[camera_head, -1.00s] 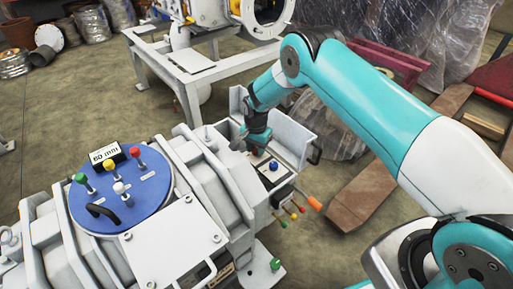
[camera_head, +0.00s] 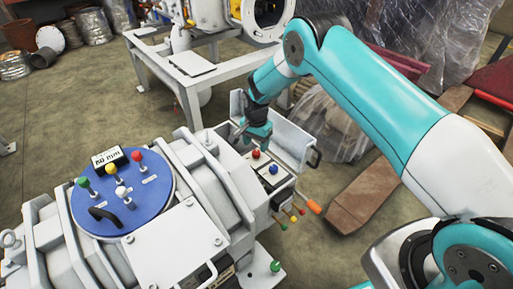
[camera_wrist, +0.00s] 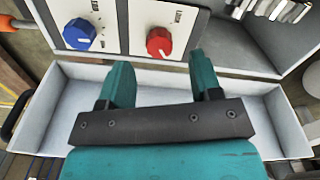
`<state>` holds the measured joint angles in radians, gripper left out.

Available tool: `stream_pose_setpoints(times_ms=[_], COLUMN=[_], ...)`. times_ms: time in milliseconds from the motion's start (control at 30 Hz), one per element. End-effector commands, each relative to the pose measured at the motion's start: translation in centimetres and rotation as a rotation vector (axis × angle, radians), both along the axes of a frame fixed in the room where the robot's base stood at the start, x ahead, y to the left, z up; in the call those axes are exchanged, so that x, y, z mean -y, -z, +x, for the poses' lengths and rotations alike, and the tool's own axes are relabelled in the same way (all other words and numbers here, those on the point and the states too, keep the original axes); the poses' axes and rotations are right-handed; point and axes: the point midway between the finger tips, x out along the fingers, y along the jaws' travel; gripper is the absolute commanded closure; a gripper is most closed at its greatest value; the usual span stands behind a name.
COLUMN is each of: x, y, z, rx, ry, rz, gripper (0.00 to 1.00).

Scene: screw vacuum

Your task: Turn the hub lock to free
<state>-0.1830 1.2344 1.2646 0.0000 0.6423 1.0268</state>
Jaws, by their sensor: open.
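A red knob (camera_head: 255,154) and a blue knob (camera_head: 273,169) stand on a pale control panel on top of the machine. In the wrist view, the red knob (camera_wrist: 159,42) lies ahead of the space between my fingers, and the blue knob (camera_wrist: 79,33) is to its left. Each has a white pointer mark; the small labels beside them are too small to read, so I cannot tell which is the hub lock. My gripper (camera_wrist: 161,75) is open and empty, apart from both knobs. In the head view my gripper (camera_head: 243,130) hangs just behind the panel.
An open white tray or lid (camera_wrist: 58,117) lies beneath my fingers. Several coloured levers, one an orange handle (camera_head: 314,207), stick out in front of the panel. A blue disc (camera_head: 150,190) with several coloured knobs is at the left. Wooden boards (camera_head: 365,195) lie to the right.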

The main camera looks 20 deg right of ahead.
Motion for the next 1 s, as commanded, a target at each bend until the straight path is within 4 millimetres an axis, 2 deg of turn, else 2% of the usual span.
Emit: stream_pose_setpoints(times_ms=[33, 200, 400, 500, 700, 1000], x=[0.0, 0.0, 0.0, 0.0, 0.0, 0.0], y=[-1.9, -6.4, -10.6, -12.0, -13.2, -13.3], z=[0.1, 0.1, 0.1, 0.1, 0.0, 0.0], rx=[0.004, 0.005, 0.004, 0.004, 0.001, 0.001], ry=[0.0, 0.0, 0.0, 0.0, 0.001, 0.0], rz=[0.0, 0.0, 0.0, 0.0, 0.0, 0.0], gripper=[0.42, 0.42, 0.42, 0.42, 0.42, 0.42])
